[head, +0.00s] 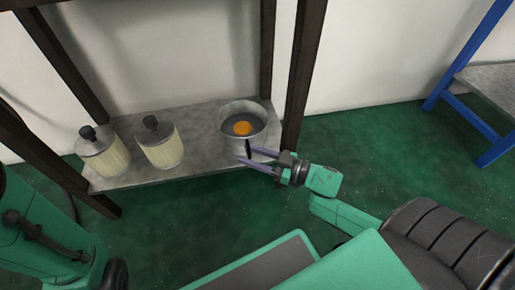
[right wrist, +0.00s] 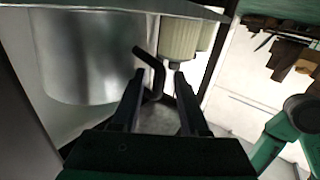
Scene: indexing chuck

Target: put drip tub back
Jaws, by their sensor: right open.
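The drip tub (head: 226,113) is a round metal pan with an orange disc (head: 243,128) inside, standing upright at the right end of a low grey shelf. In the right wrist view its shiny wall (right wrist: 85,60) fills the upper left, and its bent black handle (right wrist: 157,70) shows between the fingertips. My right gripper (head: 247,157) is open at the tub's near side, its fingers around the handle without visibly closing on it. The right wrist view also shows this gripper (right wrist: 160,82). My left arm shows at the left edge of the head view, but its gripper does not.
Two ribbed cream canisters with dark knobs, a left one (head: 104,155) and a right one (head: 160,145), stand left of the tub on the shelf (head: 200,150). Dark posts (head: 303,75) frame the shelf. A blue-legged table (head: 490,85) stands at right; green floor between is clear.

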